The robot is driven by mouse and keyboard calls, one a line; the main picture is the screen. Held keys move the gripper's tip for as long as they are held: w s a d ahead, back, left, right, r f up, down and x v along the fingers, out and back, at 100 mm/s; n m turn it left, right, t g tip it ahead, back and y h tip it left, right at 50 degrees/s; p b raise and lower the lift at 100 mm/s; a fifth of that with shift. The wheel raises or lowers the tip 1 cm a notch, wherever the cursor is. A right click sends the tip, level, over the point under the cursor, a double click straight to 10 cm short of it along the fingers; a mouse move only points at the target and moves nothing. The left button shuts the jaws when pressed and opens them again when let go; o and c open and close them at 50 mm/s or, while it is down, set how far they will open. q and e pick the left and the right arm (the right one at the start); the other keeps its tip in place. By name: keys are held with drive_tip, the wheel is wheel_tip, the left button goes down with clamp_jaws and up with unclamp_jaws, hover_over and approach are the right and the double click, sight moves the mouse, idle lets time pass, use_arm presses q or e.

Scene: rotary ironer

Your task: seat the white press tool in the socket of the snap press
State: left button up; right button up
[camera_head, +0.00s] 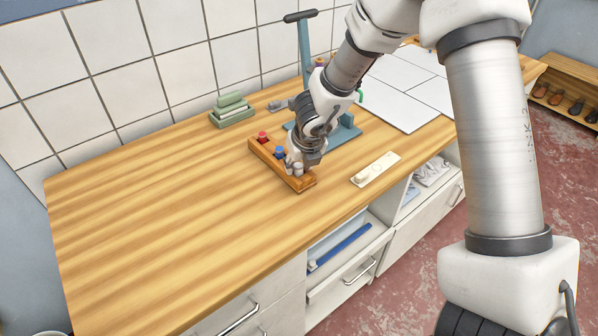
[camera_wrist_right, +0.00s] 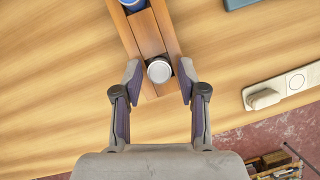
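The white press tool (camera_wrist_right: 159,71) stands in the front end of a wooden rack (camera_head: 301,182), its round pale top facing my right wrist camera. My right gripper (camera_wrist_right: 160,82) is open, with one finger on each side of the tool and gaps visible between them. In the head view my right gripper (camera_head: 297,168) is down at the rack's front end and largely hides the tool. The blue snap press (camera_head: 304,45) stands behind the rack, its lever raised; my right arm hides its middle, and I cannot make out its socket. My left gripper is not in view.
A red tool (camera_head: 262,137) and a blue tool (camera_head: 279,152) stand in the same rack. A pale strip with round spots (camera_head: 376,169) lies right of it. The left of the wooden table (camera_head: 150,220) is clear.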

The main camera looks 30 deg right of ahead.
sight(299, 167)
clamp_jaws()
drive_tip(key=shift+w, duration=0.1)
wheel_tip(299, 167, up, 3)
drive_tip(key=shift+w+r+p, duration=0.1)
drive_tip(key=shift+p, duration=1.05)
drive_tip(key=shift+a+r, duration=0.15)
drive_tip(key=shift+r, duration=0.05)
drive_tip(key=s+a+r+b, duration=0.1)
drive_tip(key=s+a+b, duration=0.2)
drive_tip(key=s+a, duration=0.7)
drive_tip(key=shift+s+a+r+n, duration=0.15)
drive_tip(key=shift+s+a+n, duration=0.15)
drive_tip(key=shift+s, duration=0.75)
